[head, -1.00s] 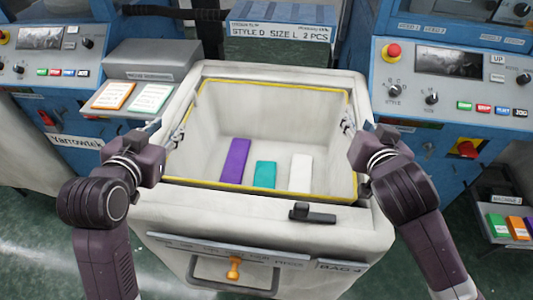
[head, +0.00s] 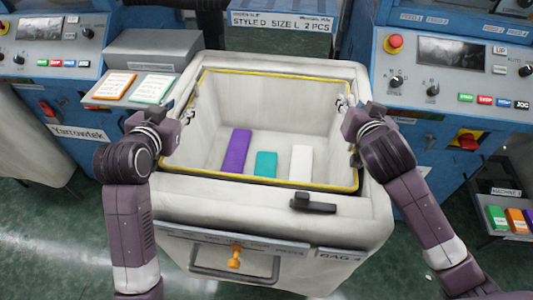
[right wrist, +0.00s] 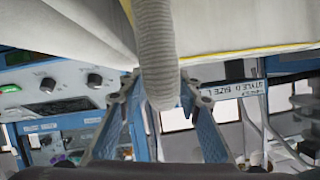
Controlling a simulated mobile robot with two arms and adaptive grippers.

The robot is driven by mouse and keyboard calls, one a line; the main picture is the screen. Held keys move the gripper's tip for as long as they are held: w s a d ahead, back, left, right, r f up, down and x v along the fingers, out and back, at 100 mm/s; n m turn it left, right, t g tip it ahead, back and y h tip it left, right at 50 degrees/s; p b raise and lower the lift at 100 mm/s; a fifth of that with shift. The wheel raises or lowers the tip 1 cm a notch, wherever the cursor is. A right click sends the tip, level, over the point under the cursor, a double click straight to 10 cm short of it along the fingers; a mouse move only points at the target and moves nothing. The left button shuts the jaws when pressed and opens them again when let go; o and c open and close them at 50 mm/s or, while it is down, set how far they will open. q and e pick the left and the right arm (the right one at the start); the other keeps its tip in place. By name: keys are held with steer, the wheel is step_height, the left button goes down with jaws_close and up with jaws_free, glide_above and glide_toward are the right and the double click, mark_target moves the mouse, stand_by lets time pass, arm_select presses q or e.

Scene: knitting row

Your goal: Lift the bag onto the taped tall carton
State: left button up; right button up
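The bag (head: 255,203) is a large off-white, open-topped container with a yellow-edged opening and a "BAG 4" label on its front. Inside lie a purple block (head: 236,151), a teal block (head: 265,164) and a white block (head: 301,161). My left gripper (head: 189,111) is at the left side of the opening; its fingers are too small to judge. My right gripper (head: 343,104) is at the right side. In the right wrist view its fingers (right wrist: 158,98) stand apart on either side of a grey ribbed handle (right wrist: 157,45), with gaps showing. I cannot identify a taped tall carton.
Blue machines with control panels (head: 458,68) flank the bag closely. A grey box with two cards (head: 153,88) stands at the left. A blue unit labelled "STYLE D SIZE L" (head: 283,20) is behind. A small shelf with coloured packets (head: 516,223) is at lower right.

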arm_select(q)
steer(key=shift+w, duration=0.15)
arm_select(e)
steer(key=shift+w+f, duration=0.1)
steer(key=shift+w, duration=0.05)
arm_select(q)
jaws_close()
arm_select(e)
jaws_close()
